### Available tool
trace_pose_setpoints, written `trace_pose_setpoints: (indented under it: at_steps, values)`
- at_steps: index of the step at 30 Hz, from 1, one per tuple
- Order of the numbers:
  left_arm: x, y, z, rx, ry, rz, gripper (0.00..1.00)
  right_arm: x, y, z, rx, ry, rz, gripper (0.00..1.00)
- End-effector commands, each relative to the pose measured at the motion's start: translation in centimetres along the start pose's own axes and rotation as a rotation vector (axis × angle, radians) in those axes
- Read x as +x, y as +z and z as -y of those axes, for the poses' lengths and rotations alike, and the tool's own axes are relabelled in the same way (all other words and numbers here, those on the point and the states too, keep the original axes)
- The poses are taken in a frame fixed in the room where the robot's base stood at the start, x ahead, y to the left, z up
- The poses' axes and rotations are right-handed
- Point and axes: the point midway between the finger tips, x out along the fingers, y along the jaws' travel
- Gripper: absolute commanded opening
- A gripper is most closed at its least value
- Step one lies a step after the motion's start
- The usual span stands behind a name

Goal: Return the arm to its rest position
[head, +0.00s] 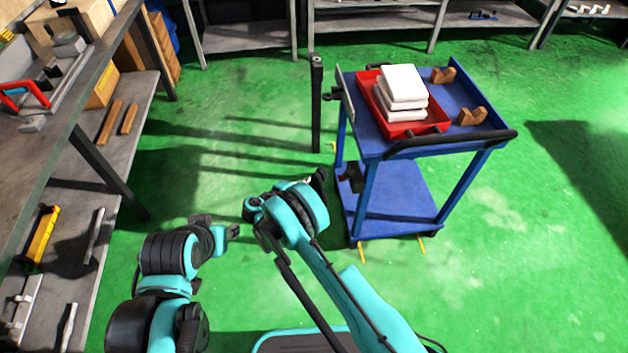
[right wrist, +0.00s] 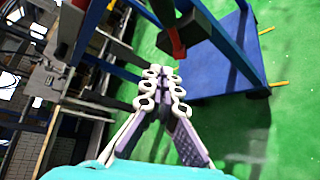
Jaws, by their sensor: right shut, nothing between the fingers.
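My right arm (head: 350,300) reaches up from the lower right of the head view and bends at a teal and black joint in front of the blue cart. In the right wrist view my right gripper (right wrist: 163,80) has its pale fingers together, with nothing between them. It is over the floor beside the cart, pointing away from me. My left arm (head: 170,265) is folded at the lower left of the head view. A small dark end (head: 234,231) shows there, and its finger state is unclear.
A blue cart (head: 395,200) carries a red tray (head: 415,130) with stacked white blocks (head: 403,84) and two brown V-shaped holders (head: 443,75). A dark post (head: 317,100) stands left of it. A grey workbench (head: 85,85) lines the left. Green floor is open at right.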

Motion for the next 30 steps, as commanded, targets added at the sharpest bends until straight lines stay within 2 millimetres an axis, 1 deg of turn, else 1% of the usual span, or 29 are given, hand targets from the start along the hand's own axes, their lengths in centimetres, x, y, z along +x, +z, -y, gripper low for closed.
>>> trace_pose_setpoints:
  at_steps: [9,11,14,17,18,20,21,23,25,29,30]
  values:
    - [0.0,0.0,0.0,0.000,0.000,0.000,0.40,0.0,0.1,-0.2,0.002,-0.002,-0.001,0.00]
    - [0.0,0.0,0.0,0.000,0.000,0.000,0.40,0.1,0.3,-0.8,0.008,-0.012,-0.005,0.00]
    - [0.0,0.0,0.0,0.000,0.000,0.000,0.40,0.4,1.3,-2.8,0.036,-0.052,-0.022,0.00]
    - [0.0,0.0,0.0,0.000,0.000,0.000,0.40,0.7,3.4,-5.7,0.087,-0.120,-0.051,0.00]
    - [0.0,0.0,0.0,0.000,0.000,0.000,0.40,0.8,4.4,-7.0,0.113,-0.153,-0.064,0.00]
    - [0.0,0.0,0.0,0.000,0.000,0.000,0.40,0.8,6.2,-8.7,0.155,-0.203,-0.086,0.00]
    - [0.0,0.0,0.0,0.000,0.000,0.000,0.40,0.8,7.4,-9.7,0.185,-0.235,-0.099,0.00]
    - [0.0,0.0,0.0,0.000,0.000,0.000,0.40,0.5,9.4,-11.1,0.231,-0.284,-0.118,0.00]
    - [0.0,0.0,0.0,0.000,0.000,0.000,0.40,0.2,11.8,-12.4,0.287,-0.339,-0.139,0.00]
    - [0.0,0.0,0.0,0.000,0.000,0.000,0.40,-1.0,16.6,-14.1,0.401,-0.439,-0.177,0.00]
    - [0.0,0.0,0.0,0.000,0.000,0.000,0.40,-1.4,18.1,-14.4,0.437,-0.470,-0.186,0.00]
